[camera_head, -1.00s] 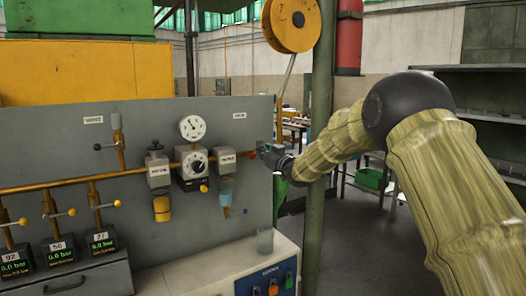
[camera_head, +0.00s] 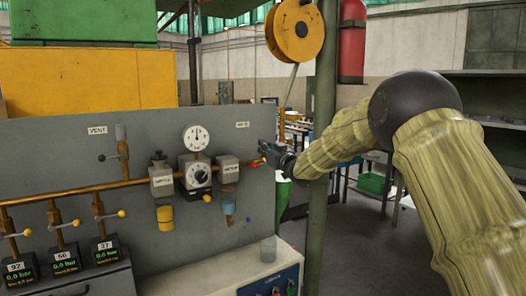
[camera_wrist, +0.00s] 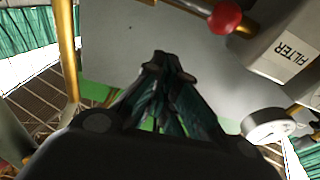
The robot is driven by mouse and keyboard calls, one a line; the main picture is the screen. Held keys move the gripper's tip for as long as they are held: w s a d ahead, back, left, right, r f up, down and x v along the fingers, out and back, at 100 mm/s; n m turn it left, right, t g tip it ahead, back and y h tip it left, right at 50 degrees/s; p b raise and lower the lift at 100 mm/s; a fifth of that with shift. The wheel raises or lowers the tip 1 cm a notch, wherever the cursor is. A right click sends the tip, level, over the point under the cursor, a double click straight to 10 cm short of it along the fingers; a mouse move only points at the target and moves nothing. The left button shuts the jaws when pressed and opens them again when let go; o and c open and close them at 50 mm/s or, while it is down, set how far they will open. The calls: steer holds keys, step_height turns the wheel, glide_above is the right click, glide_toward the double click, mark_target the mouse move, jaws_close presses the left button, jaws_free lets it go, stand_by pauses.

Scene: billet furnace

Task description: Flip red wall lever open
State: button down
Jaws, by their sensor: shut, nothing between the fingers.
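The red wall lever shows as a small red knob (camera_head: 256,163) at the right end of the copper pipe on the grey wall panel. In the wrist view its round red knob (camera_wrist: 224,16) sits at the top, right of my fingertips, with brass stem parts beside it. My gripper (camera_head: 266,148) is just above and to the right of the knob near the panel's right edge. In the wrist view my gripper (camera_wrist: 160,62) has its dark fingers together, empty and apart from the knob. The lever's pivot is hard to make out.
A filter housing (camera_wrist: 287,50) is close to the knob in the wrist view. A round gauge (camera_head: 196,137) and a dial regulator (camera_head: 195,172) are on the panel (camera_head: 60,150). A green post (camera_head: 320,110) stands close beside my arm.

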steer(key=b+v, duration=0.1)
steer(key=v, duration=0.8)
steer(key=shift+s+d+f+b, duration=0.2)
steer(key=shift+s+b, duration=0.1)
steer(key=shift+b, duration=0.05)
steer(key=shift+f, duration=0.15)
steer(key=s+d+f+m+g+h+p, duration=0.15)
steer(key=s+f, duration=0.25)
steer(key=f, duration=0.9)
steer(key=s+d+f+m+g+h, duration=0.25)
steer(key=s+f, duration=0.25)
steer(key=f, duration=0.8)
steer(key=s+d+f+m+g+h, duration=0.1)
steer(key=s+d+f+h, duration=0.2)
steer(key=f, duration=1)
steer(key=s+d+f+m+g+h+p, duration=0.1)
steer(key=s+d+f+g, duration=0.3)
steer(key=s+f, duration=1.3)
steer(key=s+d+f+g+h, duration=0.1)
steer(key=s+d+f+g, duration=0.1)
steer(key=s, duration=1.1)
steer(key=s+d+f+m+g+h+p, duration=0.1)
steer(key=s+d+f+g, duration=0.1)
steer(key=s, duration=1.2)
steer(key=s+d+f+g+h, duration=0.1)
steer(key=s+d+f+g, duration=0.2)
steer(key=s, duration=1)
steer(key=shift+s+d+f+m+p, duration=0.25)
steer(key=shift+d+f+m+p, duration=0.15)
steer(key=shift+d+f, duration=0.45)
